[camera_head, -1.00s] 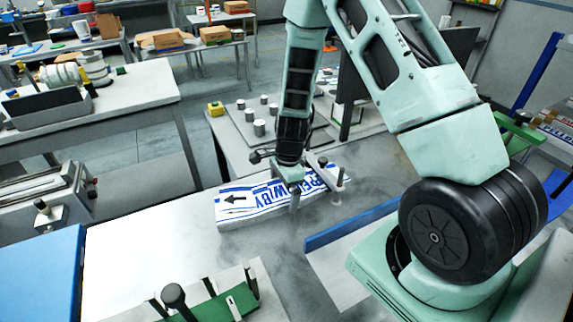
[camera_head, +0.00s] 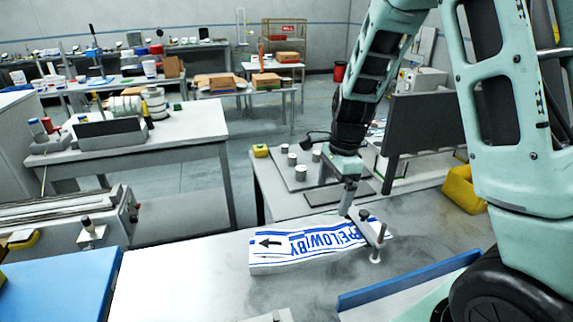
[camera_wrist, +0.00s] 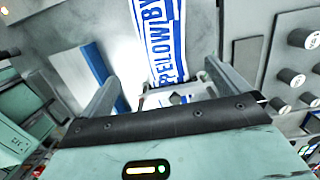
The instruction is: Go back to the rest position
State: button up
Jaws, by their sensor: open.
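My gripper (camera_head: 346,205) points down over the right part of a white label strip (camera_head: 300,246) with blue lettering and a black arrow. In the wrist view the two fingers (camera_wrist: 160,72) stand well apart with nothing held between them. The label strip (camera_wrist: 158,35) runs away from the gap between them. A clamp-like bar with upright posts (camera_head: 376,238) sits across the strip's right end, close beside my gripper. I cannot tell whether the fingertips touch the strip.
A grey plate with several metal cylinders (camera_head: 292,160) lies behind the strip. A dark upright panel (camera_head: 425,125) stands behind my gripper to the right. A blue-edged tray (camera_head: 410,280) is at front right, a blue surface (camera_head: 60,285) at front left.

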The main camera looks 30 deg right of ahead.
jog(key=shift+a, duration=0.1)
jog(key=s+a+r+n+b, duration=0.1)
jog(key=s+a+n, duration=0.4)
jog(key=a+n, duration=0.35)
jog(key=s+a+r+n+b, duration=0.1)
jog(key=s+a+r+n, duration=0.1)
jog(key=s+a+n, duration=0.45)
jog(key=s+a+n+b, duration=0.1)
jog(key=s+a+n, duration=0.7)
jog(key=n, duration=0.5)
jog(key=shift+s+r+h, duration=0.2)
jog(key=shift+s+h, duration=0.2)
jog(key=shift+s, duration=0.75)
